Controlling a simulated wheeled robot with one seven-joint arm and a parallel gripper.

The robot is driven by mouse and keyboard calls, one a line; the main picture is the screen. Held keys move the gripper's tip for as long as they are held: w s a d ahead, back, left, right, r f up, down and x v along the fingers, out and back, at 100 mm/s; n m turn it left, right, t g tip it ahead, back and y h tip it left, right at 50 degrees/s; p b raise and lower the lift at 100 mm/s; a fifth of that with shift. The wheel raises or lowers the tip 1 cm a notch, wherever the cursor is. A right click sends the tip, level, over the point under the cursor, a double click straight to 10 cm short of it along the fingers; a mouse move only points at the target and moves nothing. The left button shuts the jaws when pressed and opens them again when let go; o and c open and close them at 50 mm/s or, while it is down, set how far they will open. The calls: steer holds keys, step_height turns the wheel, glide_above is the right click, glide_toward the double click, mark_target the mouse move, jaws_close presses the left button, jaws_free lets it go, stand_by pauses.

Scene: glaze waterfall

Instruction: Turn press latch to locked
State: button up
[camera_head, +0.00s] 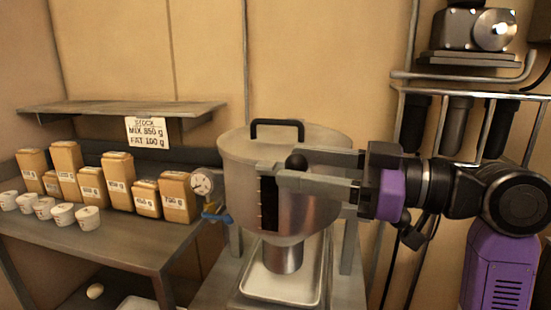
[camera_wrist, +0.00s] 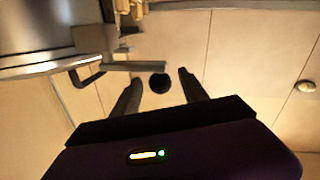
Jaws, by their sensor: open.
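The press is a large metal drum (camera_head: 245,180) with a black lid handle (camera_head: 276,123), which also shows in the wrist view (camera_wrist: 90,78). A round black knob (camera_head: 296,161) is at the drum's front; I take it for the latch knob. In the wrist view the knob (camera_wrist: 160,84) lies near a grey bar (camera_wrist: 135,66). My gripper (camera_head: 291,168) is open, one finger on each side of the knob. The wrist view shows a gap between the knob and each finger (camera_wrist: 160,77). No lock marking is readable, so the latch's state is unclear.
A gauge (camera_head: 202,184) and a blue valve handle (camera_head: 217,217) are at the drum's left. Several bags and white cups stand on the left bench (camera_head: 100,242).

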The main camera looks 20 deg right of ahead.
steer(key=shift+x, duration=2.1)
steer(key=shift+c, duration=0.4)
jaws_close()
